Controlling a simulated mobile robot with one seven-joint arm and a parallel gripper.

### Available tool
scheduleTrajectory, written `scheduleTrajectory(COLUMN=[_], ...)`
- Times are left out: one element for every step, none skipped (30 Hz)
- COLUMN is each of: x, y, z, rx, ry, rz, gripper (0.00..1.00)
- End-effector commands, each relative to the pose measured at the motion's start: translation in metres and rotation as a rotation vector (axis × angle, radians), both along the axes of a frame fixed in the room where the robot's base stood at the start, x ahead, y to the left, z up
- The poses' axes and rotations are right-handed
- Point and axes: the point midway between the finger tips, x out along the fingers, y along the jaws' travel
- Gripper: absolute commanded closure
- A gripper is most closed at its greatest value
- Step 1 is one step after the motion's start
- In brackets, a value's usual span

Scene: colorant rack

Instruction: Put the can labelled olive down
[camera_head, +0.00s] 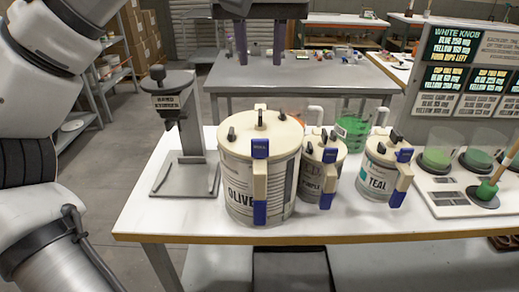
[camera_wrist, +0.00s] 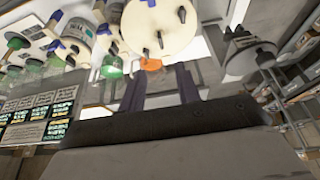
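The olive can (camera_head: 237,180) is large, with a cream lid and a cream handle with blue ends. It stands upright on the white table (camera_head: 150,222), its label facing the head camera. In the wrist view its lid (camera_wrist: 160,28) shows at the top, beyond my fingertips. My gripper (camera_head: 260,58) is at the top of the head view, above and behind the can. In the wrist view its two purple fingers (camera_wrist: 160,84) are wide apart with nothing between them. The gripper is apart from the can.
A smaller can ending in "RPLE" (camera_head: 311,177) stands close right of the olive can, then the teal can (camera_head: 376,184). A grey stand (camera_head: 193,172) is to the left. Green and orange items sit behind. A dispenser with cups (camera_head: 450,190) is at right. Bare table lies in front.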

Motion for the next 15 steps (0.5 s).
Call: scheduleTrajectory(x=[0.0,0.001,0.003,0.005,0.007,0.01,0.013,0.015,0.018,0.02,0.022,0.025,0.026,0.028,0.029], y=[0.001,0.001,0.002,0.001,0.001,0.001,0.002,0.002,0.002,0.002,0.001,0.001,0.002,0.001,0.001], z=[-0.004,-0.007,-0.013,-0.018,-0.023,-0.031,-0.035,-0.041,-0.048,-0.053,-0.058,-0.064,-0.067,-0.071,-0.074], rx=[0.007,0.008,0.009,0.009,0.009,0.007,0.009,0.01,0.01,0.01,0.009,0.009,0.009,0.009,0.009], ry=[0.012,0.016,0.019,0.018,0.018,0.017,0.015,0.016,0.015,0.015,0.015,0.014,0.013,0.013,0.012], rz=[0.007,0.009,0.008,0.007,0.006,0.003,0.008,0.01,0.008,0.007,0.007,0.007,0.008,0.008,0.007], gripper=[0.67,0.67,0.67,0.67,0.67,0.67,0.67,0.67,0.67,0.67,0.67,0.67,0.67,0.67,0.67])
